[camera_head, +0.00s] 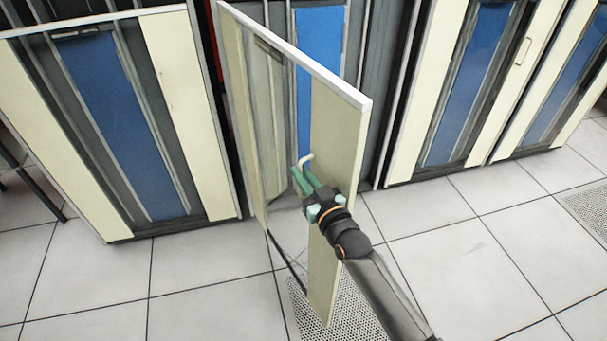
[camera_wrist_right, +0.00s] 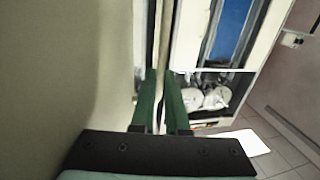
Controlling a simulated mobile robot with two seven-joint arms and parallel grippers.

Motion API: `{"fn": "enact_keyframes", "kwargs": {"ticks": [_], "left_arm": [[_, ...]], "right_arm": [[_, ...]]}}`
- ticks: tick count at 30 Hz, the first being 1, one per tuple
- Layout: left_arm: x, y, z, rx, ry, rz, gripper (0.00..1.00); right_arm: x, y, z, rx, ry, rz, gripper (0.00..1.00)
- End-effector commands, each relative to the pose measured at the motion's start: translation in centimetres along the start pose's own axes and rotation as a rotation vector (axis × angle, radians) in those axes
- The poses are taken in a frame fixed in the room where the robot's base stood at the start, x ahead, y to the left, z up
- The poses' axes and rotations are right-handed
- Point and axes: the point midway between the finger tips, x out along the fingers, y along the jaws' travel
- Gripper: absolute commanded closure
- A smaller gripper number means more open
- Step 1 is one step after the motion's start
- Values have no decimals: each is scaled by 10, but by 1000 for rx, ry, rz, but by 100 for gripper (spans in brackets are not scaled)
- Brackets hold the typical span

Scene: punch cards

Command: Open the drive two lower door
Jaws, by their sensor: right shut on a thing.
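The lower door (camera_head: 337,150) of the middle drive stands swung out from its cabinet, its right end toward me. It has cream panels and a grey and blue middle. My right gripper (camera_head: 301,176) has green fingers, shut on the door's pale handle (camera_head: 306,159). In the right wrist view the gripper (camera_wrist_right: 162,115) has the narrow handle bar (camera_wrist_right: 163,62) between its fingers, with a broad cream surface close on the left. My left gripper is not in view.
Closed cabinets with cream and blue fronts stand at the left (camera_head: 180,95) and right (camera_head: 438,85). Pale tiled floor (camera_head: 440,235) is clear at the right. A perforated tile (camera_head: 345,318) lies under the door. White round items (camera_wrist_right: 215,98) show low in a cabinet.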

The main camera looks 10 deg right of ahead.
Motion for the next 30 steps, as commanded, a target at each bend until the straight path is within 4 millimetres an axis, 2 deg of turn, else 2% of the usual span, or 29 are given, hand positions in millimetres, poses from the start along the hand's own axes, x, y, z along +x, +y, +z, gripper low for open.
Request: {"fn": "enact_keyframes", "kwargs": {"ticks": [1,10,11,18,26,30], "left_arm": [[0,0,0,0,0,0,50],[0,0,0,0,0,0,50],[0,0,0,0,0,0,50],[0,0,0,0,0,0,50],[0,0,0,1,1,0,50],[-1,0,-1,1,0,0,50]], "right_arm": [[2,-6,-5,3,9,-10,100],[2,-6,-5,3,8,-10,100],[2,-6,-5,3,8,-10,84],[1,-4,-2,1,4,-6,59],[-1,-2,-1,0,1,-4,59],[-12,-2,0,0,-1,-3,59]]}}
